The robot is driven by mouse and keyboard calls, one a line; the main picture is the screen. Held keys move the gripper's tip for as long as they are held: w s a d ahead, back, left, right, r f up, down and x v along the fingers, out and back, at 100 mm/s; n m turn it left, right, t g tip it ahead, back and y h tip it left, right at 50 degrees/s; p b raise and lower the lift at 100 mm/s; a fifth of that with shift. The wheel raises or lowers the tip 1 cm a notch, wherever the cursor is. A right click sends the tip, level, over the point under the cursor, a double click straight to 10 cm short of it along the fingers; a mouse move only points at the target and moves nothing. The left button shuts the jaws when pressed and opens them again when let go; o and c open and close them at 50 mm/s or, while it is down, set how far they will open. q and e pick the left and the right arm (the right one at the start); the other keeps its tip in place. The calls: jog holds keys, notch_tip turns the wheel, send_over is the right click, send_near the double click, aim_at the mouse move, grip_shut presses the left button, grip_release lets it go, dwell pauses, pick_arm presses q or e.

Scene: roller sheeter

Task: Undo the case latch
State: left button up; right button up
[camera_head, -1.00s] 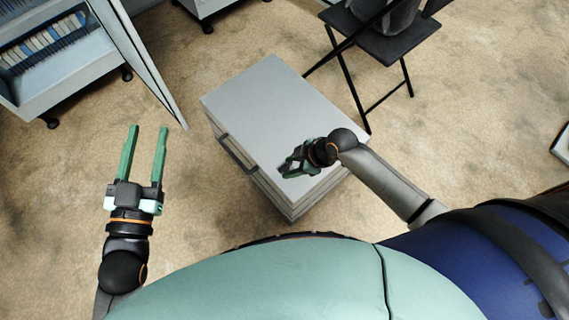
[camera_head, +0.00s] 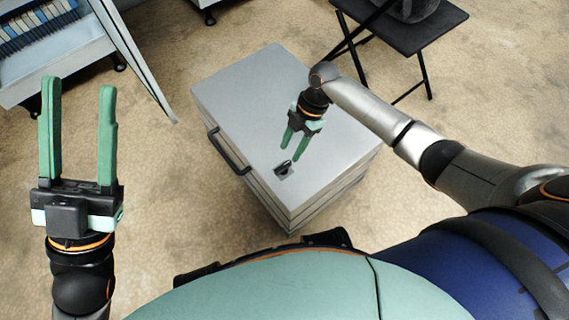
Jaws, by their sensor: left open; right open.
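The grey case (camera_head: 235,95) stands on the carpet in the middle of the view, with a dark handle (camera_head: 229,152) on its left side. A small dark latch (camera_head: 284,169) sits on its top face near the front edge. My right gripper (camera_head: 292,158) is over the case top, its green fingers apart and pointing down toward the latch. The fingertips appear just beyond the latch; whether they touch the case I cannot tell. My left gripper (camera_head: 78,85) is open and empty over the floor to the left of the case.
Carpet (camera_head: 480,110) is free on the right.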

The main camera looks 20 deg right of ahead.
aim_at(283, 166)
jog(key=b+x, duration=0.2)
jog(key=x, duration=0.4)
jog(key=shift+f, duration=0.2)
pick_arm(q)
jog(key=f, duration=0.3)
jog(key=shift+w+d+f, duration=0.1)
jog(key=shift+d+f, duration=0.15)
jog(key=shift+f, duration=0.05)
pick_arm(e)
grip_shut()
